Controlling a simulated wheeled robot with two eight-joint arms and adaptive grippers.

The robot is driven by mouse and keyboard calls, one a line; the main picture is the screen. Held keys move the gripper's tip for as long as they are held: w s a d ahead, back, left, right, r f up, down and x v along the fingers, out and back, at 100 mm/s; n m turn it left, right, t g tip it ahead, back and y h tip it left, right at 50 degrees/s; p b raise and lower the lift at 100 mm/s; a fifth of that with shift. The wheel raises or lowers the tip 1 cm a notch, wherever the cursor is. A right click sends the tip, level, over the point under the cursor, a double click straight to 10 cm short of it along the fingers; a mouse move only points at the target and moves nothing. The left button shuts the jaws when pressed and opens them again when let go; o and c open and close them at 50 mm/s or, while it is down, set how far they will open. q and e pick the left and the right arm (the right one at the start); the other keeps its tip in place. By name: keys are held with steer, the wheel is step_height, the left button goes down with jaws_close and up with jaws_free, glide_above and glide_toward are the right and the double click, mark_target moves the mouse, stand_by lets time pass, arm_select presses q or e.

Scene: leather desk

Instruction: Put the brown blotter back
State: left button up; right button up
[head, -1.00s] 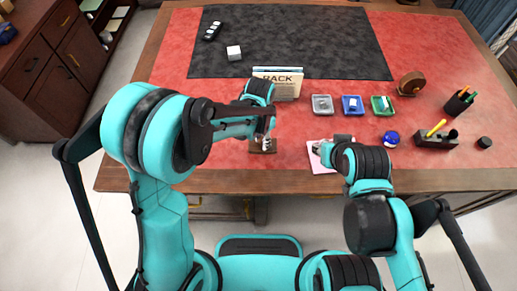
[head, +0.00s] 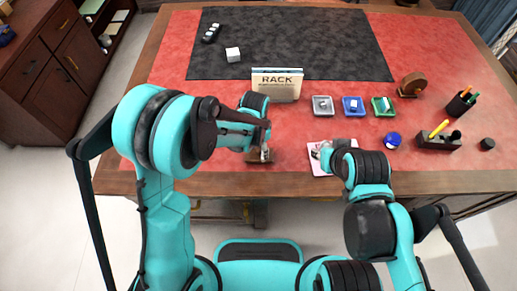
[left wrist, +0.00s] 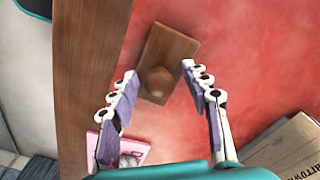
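The brown blotter, a flat wooden block with a round knob, lies on the desk near its front edge (head: 257,161). In the left wrist view the blotter (left wrist: 172,48) lies beyond my fingertips, its knob between their lines. My left gripper (left wrist: 159,72) is open, with one finger on each side of the knob; I cannot tell how high above it. In the head view my left gripper (head: 265,153) partly covers the blotter. My right gripper (head: 322,151) is over a pink pad (head: 318,171); its fingers are too small to read.
A book marked RACK (head: 277,86) stands behind the left gripper. A grey tray (head: 322,106), a blue tray (head: 352,106) and a green tray (head: 383,107) sit to its right. A dark mat (head: 300,40) covers the back.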

mark_target(257, 149)
arm_select(q)
steer(key=shift+r, duration=0.1)
steer(key=shift+r, duration=0.2)
step_height(257, 149, up, 11)
steer(key=p, duration=0.4)
steer(key=s+a+r+n+t, duration=0.3)
steer(key=s+a+r+n, duration=0.2)
steer(key=a, duration=0.3)
steer(key=s+a+r+n+t, duration=0.4)
steer(key=s+a+r+n, duration=0.1)
steer(key=a, duration=0.4)
steer(key=shift+s+a+r+n, duration=0.35)
steer(key=shift+s+r, duration=0.35)
steer(key=shift+s, duration=0.35)
step_height(257, 149, down, 3)
steer(key=b, duration=0.3)
